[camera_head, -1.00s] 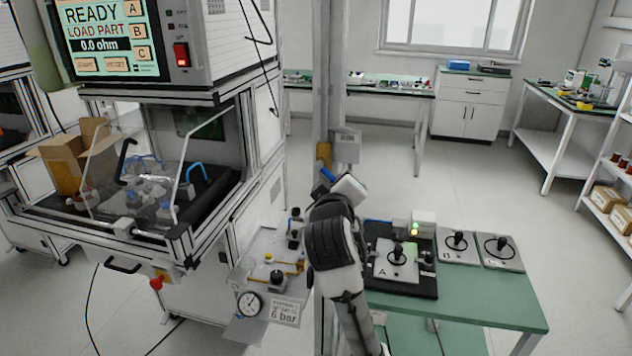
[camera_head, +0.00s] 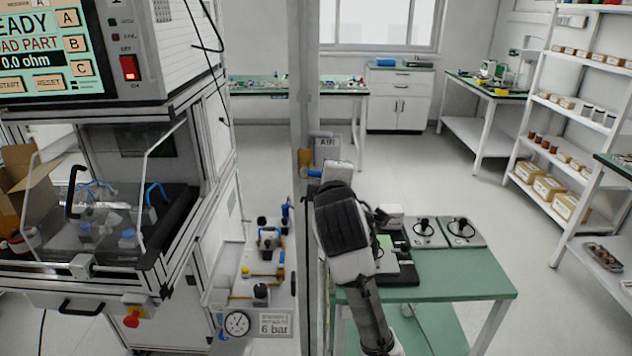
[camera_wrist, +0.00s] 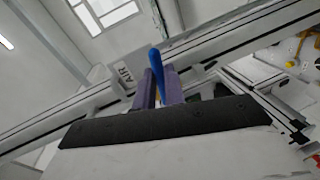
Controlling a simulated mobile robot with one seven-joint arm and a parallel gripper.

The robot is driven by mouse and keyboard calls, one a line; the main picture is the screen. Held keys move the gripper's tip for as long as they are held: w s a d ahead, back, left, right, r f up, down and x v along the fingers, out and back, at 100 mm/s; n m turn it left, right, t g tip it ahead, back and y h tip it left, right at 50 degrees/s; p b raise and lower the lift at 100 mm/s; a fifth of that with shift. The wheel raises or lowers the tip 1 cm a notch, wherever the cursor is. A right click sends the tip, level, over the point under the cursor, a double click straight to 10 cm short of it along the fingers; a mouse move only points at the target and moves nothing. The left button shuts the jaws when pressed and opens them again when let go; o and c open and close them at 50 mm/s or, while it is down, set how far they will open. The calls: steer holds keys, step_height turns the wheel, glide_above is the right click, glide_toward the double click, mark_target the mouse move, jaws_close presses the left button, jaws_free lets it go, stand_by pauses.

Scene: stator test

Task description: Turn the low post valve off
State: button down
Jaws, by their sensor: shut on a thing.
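The grey post (camera_head: 303,80) stands upright at the middle of the head view, with an AIR sign (camera_head: 327,150) on it. A brass-coloured valve part (camera_head: 305,157) shows on the post beside the sign. The valve's blue lever (camera_head: 313,173) is just below, at the tip of my gripper. In the wrist view, the blue lever (camera_wrist: 157,62) sticks up between the two purple fingers of my gripper (camera_wrist: 161,82), which are shut on it. My arm hides the lower post in part, and the lever's joint with the valve is not clear.
A panel with valves and a gauge (camera_head: 237,323) marked 6 bar is left of the post. The test machine (camera_head: 100,215) stands further left. A green-topped table (camera_head: 465,272) with fixtures is right of my arm. Open floor lies beyond it, before shelves (camera_head: 560,100).

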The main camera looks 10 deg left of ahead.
steer(key=shift+r+n, duration=0.4)
steer(key=shift+n, duration=0.4)
steer(key=c, duration=1.5)
jaws_free()
steer(key=shift+s, duration=0.1)
steer(key=b+v, duration=0.6)
steer(key=v, duration=0.7)
steer(key=shift+s+r, duration=0.1)
steer(key=shift+s, duration=0.25)
steer(key=shift+a, duration=0.15)
